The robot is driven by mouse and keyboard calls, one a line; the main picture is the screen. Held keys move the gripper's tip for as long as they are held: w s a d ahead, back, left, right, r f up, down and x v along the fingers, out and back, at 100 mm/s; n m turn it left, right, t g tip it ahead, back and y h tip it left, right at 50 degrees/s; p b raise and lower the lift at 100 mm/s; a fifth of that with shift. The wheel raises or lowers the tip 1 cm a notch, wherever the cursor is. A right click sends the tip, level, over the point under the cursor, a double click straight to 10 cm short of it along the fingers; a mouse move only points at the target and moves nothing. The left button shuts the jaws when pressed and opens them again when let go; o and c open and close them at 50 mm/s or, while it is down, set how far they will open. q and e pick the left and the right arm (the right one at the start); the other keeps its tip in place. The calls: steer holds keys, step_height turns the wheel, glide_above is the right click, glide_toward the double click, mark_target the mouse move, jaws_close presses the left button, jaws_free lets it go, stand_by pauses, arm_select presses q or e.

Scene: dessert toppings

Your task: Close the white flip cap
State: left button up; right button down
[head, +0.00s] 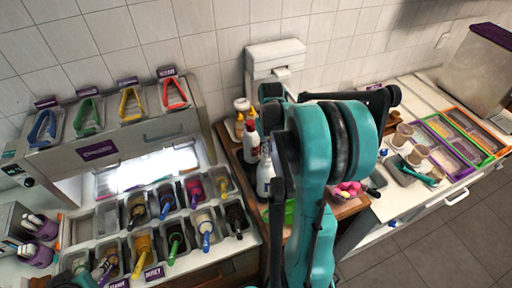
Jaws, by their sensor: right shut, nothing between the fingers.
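A white bottle (265,178) stands on the brown wooden tray in the middle of the head view, just left of my teal arm. Its top is partly hidden by dark arm parts, so I cannot tell whether its cap is open or closed. My right gripper (277,150) is shut and empty, close by the bottle's top; its fingertips are hard to make out among the dark parts. I cannot tell whether it touches the bottle.
Sauce bottles with yellow nozzles (251,138) and a small white jar (241,104) stand behind the white bottle. A topping station (100,152) with several tubs is at left. Pink items (348,189), cups (403,134) and coloured trays (466,138) are at right. A white box (275,53) is by the wall.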

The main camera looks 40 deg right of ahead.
steer(key=shift+f, duration=0.1)
steer(key=shift+s+f+b, duration=0.1)
steer(key=shift+f+b, duration=0.35)
steer(key=shift+b, duration=0.05)
step_height(320, 180, up, 8)
steer(key=p, duration=0.5)
steer(key=shift+p, duration=0.35)
steer(key=shift+r, duration=0.1)
steer(key=shift+a, duration=0.2)
steer(key=s+a+f+n+t+b, duration=0.1)
steer(key=s+a+f+t+b, duration=0.2)
steer(key=a+f+b, duration=0.7)
steer(key=s+a+f+n+t+b, duration=0.2)
steer(key=s+a+f+t+b, duration=0.1)
steer(key=a+f+b, duration=0.8)
steer(key=a+t+b, duration=0.1)
steer(key=a+b, duration=0.3)
steer(key=b, duration=0.3)
steer(key=shift+s+f+n, duration=0.2)
steer(key=shift+n, duration=0.1)
